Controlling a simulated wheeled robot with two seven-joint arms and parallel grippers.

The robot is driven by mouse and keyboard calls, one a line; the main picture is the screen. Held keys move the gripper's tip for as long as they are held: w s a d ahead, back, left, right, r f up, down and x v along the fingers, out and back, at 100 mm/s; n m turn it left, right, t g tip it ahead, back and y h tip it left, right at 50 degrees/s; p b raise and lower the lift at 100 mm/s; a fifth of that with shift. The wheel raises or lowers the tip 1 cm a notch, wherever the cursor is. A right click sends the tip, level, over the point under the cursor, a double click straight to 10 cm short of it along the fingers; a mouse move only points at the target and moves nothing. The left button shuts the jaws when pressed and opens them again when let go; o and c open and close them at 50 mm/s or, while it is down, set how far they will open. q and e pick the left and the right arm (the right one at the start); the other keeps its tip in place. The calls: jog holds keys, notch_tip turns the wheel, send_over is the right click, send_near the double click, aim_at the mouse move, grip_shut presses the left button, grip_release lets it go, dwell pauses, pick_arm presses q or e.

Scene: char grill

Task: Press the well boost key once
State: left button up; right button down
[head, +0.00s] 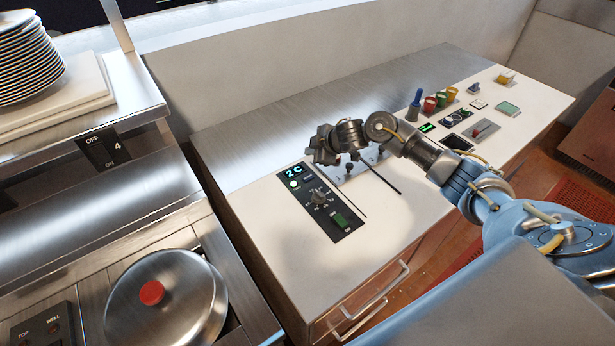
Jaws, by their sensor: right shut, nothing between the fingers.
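A dark control panel (318,203) lies on the white counter, with a "2C" display (293,171), a lit green lamp (294,184), a round knob (318,197) and a green rectangular key (340,219). Its small lettering is too small to read. A second dark panel (43,329) at the lower left carries the words TOP and WELL, and is cut off by the picture's edge. I cannot tell which control is the well boost key. My right gripper (322,150) is shut and empty, above the counter just beyond and right of the "2C" panel. My left gripper is not in view.
A steel lidded pot (166,300) with a red knob stands at the lower left. Stacked plates (28,60) sit upper left. A small lever plate (350,172) lies near the gripper. The counter front is clear.

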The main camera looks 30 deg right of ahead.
jog(key=b, duration=0.7)
send_over(308, 178)
jog(key=f, duration=0.6)
jog(key=shift+s+d+f, duration=0.35)
jog(key=shift+d+f, duration=0.05)
pick_arm(q)
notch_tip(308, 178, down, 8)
jog(key=b, duration=0.1)
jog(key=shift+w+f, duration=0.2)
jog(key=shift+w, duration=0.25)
pick_arm(e)
jog(key=shift+f, duration=1)
jog(key=shift+f, duration=0.2)
pick_arm(q)
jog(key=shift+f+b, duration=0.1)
jog(key=shift+b, duration=0.2)
pick_arm(e)
jog(key=shift+f, duration=0.2)
